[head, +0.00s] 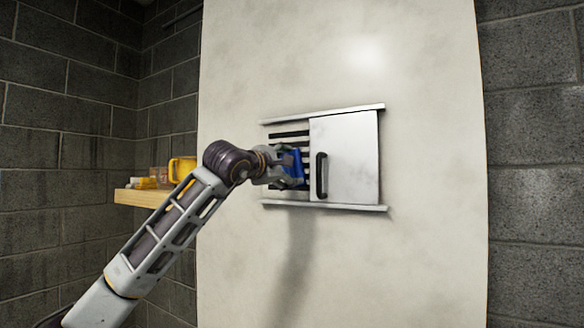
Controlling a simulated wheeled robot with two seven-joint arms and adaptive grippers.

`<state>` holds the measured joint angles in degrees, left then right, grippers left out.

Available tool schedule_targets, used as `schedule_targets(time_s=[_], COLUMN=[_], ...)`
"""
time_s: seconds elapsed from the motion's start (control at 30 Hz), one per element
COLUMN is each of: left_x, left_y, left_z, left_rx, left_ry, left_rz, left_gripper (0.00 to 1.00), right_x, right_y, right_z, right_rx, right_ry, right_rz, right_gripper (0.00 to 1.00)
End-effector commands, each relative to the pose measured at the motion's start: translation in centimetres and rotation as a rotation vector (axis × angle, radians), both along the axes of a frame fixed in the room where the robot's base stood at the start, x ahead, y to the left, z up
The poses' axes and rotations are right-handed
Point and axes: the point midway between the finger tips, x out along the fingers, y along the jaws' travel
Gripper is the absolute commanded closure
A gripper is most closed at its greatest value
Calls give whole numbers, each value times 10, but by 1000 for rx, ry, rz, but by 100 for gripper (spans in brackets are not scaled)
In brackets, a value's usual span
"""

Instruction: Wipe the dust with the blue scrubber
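The blue scrubber (292,166) is in my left gripper (284,168), in front of the slotted left part of a white wall unit. The gripper's fingers are around the scrubber and partly hide it. I cannot tell whether the scrubber touches the slots. Dark horizontal slots (290,134) show above the gripper. I cannot make out separate dust on them. My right gripper is not in view.
A white sliding door (347,140) with a black handle (321,176) covers the right part of the unit, between an upper and a lower rail. A wooden shelf (140,197) at the left holds a yellow container (183,170) and small items.

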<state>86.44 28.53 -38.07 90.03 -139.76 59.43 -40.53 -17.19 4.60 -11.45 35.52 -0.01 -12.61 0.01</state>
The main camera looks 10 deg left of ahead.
Motion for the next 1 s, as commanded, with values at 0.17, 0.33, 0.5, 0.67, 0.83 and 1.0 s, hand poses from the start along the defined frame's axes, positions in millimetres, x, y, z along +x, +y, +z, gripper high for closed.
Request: schedule_targets(time_s=[0.17, 0.33, 0.5, 0.67, 0.83, 1.0], left_x=[3, 3, 3, 6, 8, 11], left_y=[6, 6, 8, 15, 24, 33], left_z=[0, 0, 0, 0, 0, 0], left_rx=[0, 0, 0, 1, 1, 0], left_ry=[1, 1, 1, 0, 1, 1], left_rz=[6, 7, 7, 9, 9, 9], left_gripper=[65, 65, 65, 65, 65, 65], right_x=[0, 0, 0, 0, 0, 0], right_y=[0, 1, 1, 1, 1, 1], right_z=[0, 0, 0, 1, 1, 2], right_rx=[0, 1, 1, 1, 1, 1], right_ry=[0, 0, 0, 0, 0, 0], right_rz=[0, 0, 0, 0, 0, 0], right_gripper=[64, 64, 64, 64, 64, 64])
